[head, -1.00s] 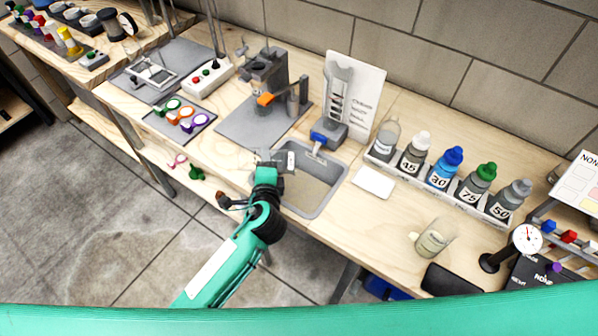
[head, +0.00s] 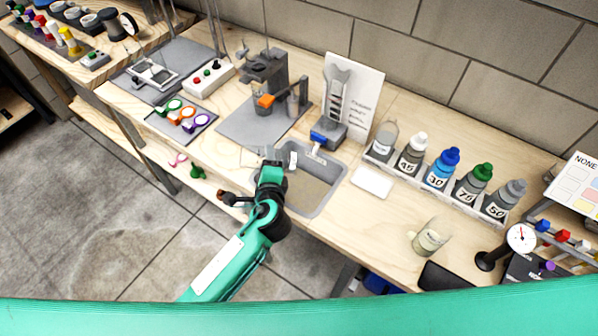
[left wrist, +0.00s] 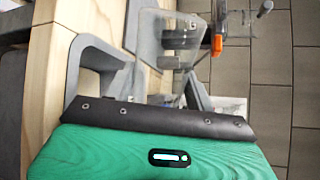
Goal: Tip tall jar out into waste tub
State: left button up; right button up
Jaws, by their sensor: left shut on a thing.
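My left gripper (head: 277,155) is over the left edge of the grey sunken tub (head: 322,203) in the bench. It is shut on a see-through jar (left wrist: 183,38), which shows beyond the dark wrist edge in the left wrist view. In the head view the jar is hard to make out against the bench and tub. Its tilt and contents cannot be told. The tub's grey rim also shows in the left wrist view (left wrist: 88,58). The tub floor looks brownish. My right gripper is not in view.
A grey stand with an orange part (head: 265,100) is behind the gripper. A white pad (head: 372,182) lies right of the tub, before a rack of several numbered bottles (head: 440,172). A glass vessel with pale contents (head: 430,238) is at front right. A dial gauge (head: 520,238) stands beyond it.

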aim_at(276, 152)
pick_arm(q)
jog(key=shift+d+r+p, duration=0.15)
jog(key=shift+r+p, duration=0.05)
jog(key=shift+p, duration=0.1)
jog(key=shift+d+r+m+p, duration=0.2)
jog(key=shift+m+p, duration=0.3)
jog(key=shift+d+r+p, duration=0.1)
jog(key=shift+r+p, duration=0.05)
jog(key=shift+p, duration=0.15)
jog(key=shift+d+r+m+y+p, duration=0.25)
jog(key=shift+m+y+p, duration=0.15)
jog(key=shift+m+p, duration=0.1)
dwell(0.3)
jog(key=shift+d+r+m+p, duration=0.2)
jog(key=shift+d+m+p, duration=0.3)
jog(key=shift+p, duration=0.15)
dwell(0.4)
jog(key=shift+d+r+m+y+p, duration=0.3)
jog(key=shift+d+m+p, duration=0.15)
jog(key=shift+p, duration=0.2)
dwell(0.4)
jog(key=shift+a+f, duration=0.15)
jog(key=shift+f, duration=0.05)
dwell(0.6)
